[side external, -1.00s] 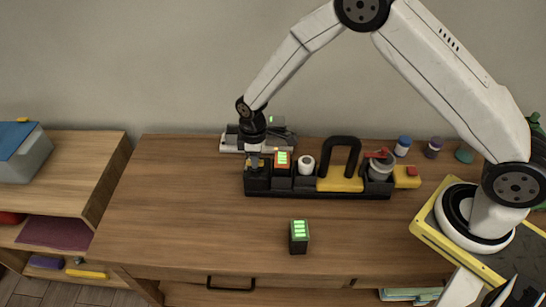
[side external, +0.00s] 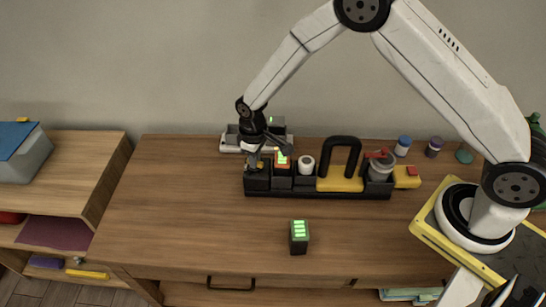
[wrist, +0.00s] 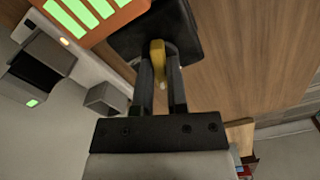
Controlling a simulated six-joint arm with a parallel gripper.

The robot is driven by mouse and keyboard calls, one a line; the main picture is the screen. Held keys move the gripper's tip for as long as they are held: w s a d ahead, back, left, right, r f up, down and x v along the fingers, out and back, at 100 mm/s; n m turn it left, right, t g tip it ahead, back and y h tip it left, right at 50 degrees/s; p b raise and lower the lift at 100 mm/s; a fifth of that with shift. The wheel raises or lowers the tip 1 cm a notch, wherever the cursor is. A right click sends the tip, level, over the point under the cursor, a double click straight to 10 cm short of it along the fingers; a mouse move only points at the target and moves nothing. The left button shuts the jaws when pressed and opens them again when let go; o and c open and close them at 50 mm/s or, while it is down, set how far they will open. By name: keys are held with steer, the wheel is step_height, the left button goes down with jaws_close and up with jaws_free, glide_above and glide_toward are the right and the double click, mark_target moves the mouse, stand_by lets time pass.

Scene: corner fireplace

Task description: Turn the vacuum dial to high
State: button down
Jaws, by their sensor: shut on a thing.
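The vacuum is a long black unit at the back of the desk (side external: 330,194). Its yellow dial (wrist: 157,48) sits on a black block (wrist: 186,30) at the unit's left end. My gripper (wrist: 161,62) is shut on the yellow dial, with one finger on each side of it. In the side view my gripper (side external: 256,160) points down onto that block and hides most of the dial. I see no readable high or low mark by the dial.
An orange-framed battery with green bars (side external: 283,160) stands right beside the dial. Further right are a white cap (side external: 306,165), a black handle (side external: 341,143) and a grey cup (side external: 380,171). A grey charger (side external: 232,143) stands behind. A loose green-topped battery (side external: 299,240) stands in front.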

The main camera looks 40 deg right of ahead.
steer(key=m, duration=1.3)
steer(key=shift+a+m, duration=0.1)
steer(key=shift+m, duration=0.3)
steer(key=c, duration=0.6)
jaws_free()
steer(key=shift+c, duration=0.2)
steer(key=shift+r, duration=3.9)
